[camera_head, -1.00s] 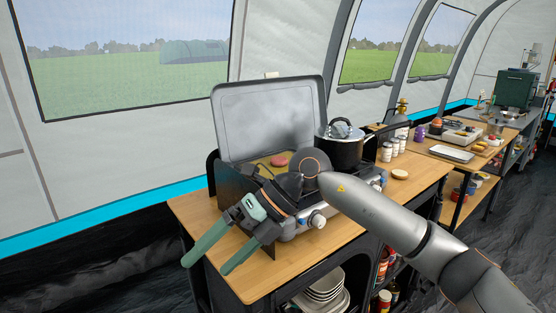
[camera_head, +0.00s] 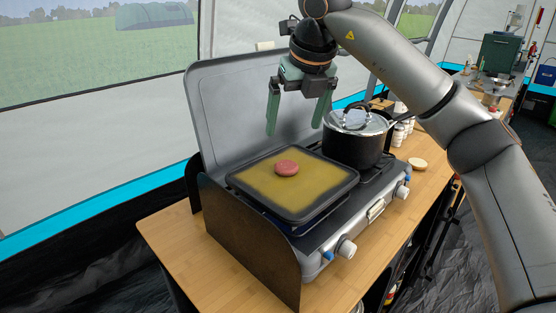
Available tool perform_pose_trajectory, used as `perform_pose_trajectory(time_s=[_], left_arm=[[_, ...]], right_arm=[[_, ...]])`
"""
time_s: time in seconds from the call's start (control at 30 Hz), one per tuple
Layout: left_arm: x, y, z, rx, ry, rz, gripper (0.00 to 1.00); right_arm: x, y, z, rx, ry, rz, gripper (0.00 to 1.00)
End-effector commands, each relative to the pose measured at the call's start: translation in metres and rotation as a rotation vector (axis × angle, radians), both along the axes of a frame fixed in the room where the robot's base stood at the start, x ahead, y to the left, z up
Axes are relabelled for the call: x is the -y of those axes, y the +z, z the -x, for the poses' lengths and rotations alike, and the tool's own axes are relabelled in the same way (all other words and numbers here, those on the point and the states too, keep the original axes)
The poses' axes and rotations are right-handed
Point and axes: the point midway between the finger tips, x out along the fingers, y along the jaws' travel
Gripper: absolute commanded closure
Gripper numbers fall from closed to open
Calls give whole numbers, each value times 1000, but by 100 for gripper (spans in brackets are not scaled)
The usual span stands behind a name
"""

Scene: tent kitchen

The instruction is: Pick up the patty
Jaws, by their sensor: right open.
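The patty (camera_head: 287,168) is a small, round, reddish-pink disc. It lies flat on the yellowish surface of the griddle pan (camera_head: 321,192), on the left side of the camp stove. My right gripper (camera_head: 294,116) hangs above and behind the patty, fingers pointing down. Its two green fingers are wide apart with nothing between them. It is clear of the patty and the pan. My left gripper does not show.
A dark pot with a lid (camera_head: 357,146) stands on the stove, right of the griddle. The raised stove lid (camera_head: 245,115) is behind, and a dark side shield (camera_head: 240,240) stands at the left. A round bun-like piece (camera_head: 418,164) lies on the wooden counter (camera_head: 172,243).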

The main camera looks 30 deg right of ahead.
Motion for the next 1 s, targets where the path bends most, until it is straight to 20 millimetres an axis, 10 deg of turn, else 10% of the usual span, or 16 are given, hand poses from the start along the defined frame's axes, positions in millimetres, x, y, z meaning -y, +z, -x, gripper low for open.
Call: perform_pose_trajectory(time_s=[1.0], left_arm=[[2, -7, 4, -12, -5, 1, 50]], right_arm=[[8, -111, -43, -1, 3, 0, 0]])
